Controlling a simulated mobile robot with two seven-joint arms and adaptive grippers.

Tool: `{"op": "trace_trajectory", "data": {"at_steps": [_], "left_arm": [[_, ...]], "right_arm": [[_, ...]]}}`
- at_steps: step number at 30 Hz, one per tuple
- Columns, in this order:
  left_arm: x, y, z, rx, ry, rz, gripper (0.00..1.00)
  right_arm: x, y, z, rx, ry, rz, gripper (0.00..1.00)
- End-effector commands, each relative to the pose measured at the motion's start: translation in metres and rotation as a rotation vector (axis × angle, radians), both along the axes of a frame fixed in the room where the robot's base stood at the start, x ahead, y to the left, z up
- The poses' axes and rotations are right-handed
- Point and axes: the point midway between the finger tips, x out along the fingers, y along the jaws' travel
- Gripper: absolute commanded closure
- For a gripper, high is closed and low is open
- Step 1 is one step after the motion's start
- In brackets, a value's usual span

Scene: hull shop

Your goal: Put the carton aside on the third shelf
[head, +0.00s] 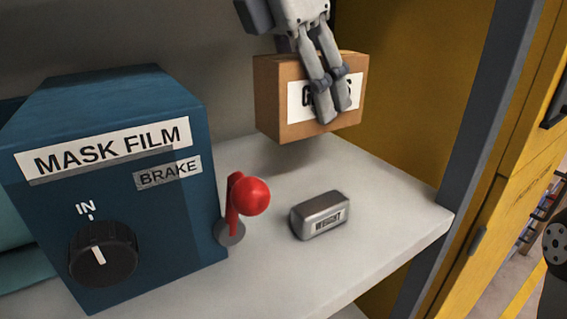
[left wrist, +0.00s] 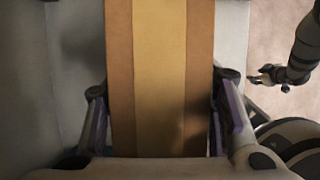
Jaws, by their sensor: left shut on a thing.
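The brown carton (head: 268,98) has a white label, partly covered by my gripper's fingers. My left gripper (head: 334,112) comes in from above and is shut on the carton. The carton is upright, over the back of a pale grey shelf (head: 388,190), and looks raised off it. In the left wrist view the carton (left wrist: 160,80), with a lighter tape band, fills the space between the two fingers. Which shelf in the rack this is cannot be told. A dark arm end, likely my right gripper (left wrist: 265,77), shows small at the right; its jaw state is unclear.
A blue box marked MASK FILM (head: 110,205) with a dial stands on the shelf's left. Beside it is a red-knobbed brake lever (head: 252,197). A grey metal weight (head: 320,215) lies in front of the carton. A yellow side panel (head: 420,80) and grey post (head: 478,140) bound the right.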

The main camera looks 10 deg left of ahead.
Motion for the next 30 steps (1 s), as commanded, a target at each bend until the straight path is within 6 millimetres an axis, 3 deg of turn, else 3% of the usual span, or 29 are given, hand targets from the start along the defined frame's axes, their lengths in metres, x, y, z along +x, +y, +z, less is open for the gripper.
{"op": "trace_trajectory", "data": {"at_steps": [3, 12, 15, 24, 25, 26, 30], "left_arm": [[-0.002, 0.001, -0.029, 0.003, 0.005, -0.002, 0.87], [-0.001, 0.000, -0.085, 0.002, 0.003, -0.001, 0.87], [-0.001, 0.000, -0.094, 0.001, 0.000, -0.001, 0.87], [-0.001, 0.000, -0.097, 0.001, 0.002, 0.000, 0.87], [-0.001, 0.000, -0.098, 0.001, 0.003, -0.001, 0.48], [-0.001, 0.000, -0.098, 0.001, 0.003, 0.000, 0.42], [-0.001, 0.000, -0.097, 0.001, 0.003, 0.000, 0.42]], "right_arm": [[0.001, 0.000, 0.001, 0.000, -0.004, -0.001, 0.60], [0.003, 0.000, 0.003, 0.000, -0.011, 0.000, 0.60], [0.003, 0.000, 0.003, 0.000, -0.012, 0.000, 0.60], [0.003, 0.000, 0.003, 0.000, -0.011, 0.000, 0.60], [0.003, 0.000, 0.003, 0.000, -0.011, 0.000, 0.60], [0.003, 0.000, 0.003, 0.000, -0.011, 0.000, 0.60], [0.003, 0.000, 0.003, 0.000, -0.011, 0.000, 0.60]]}}
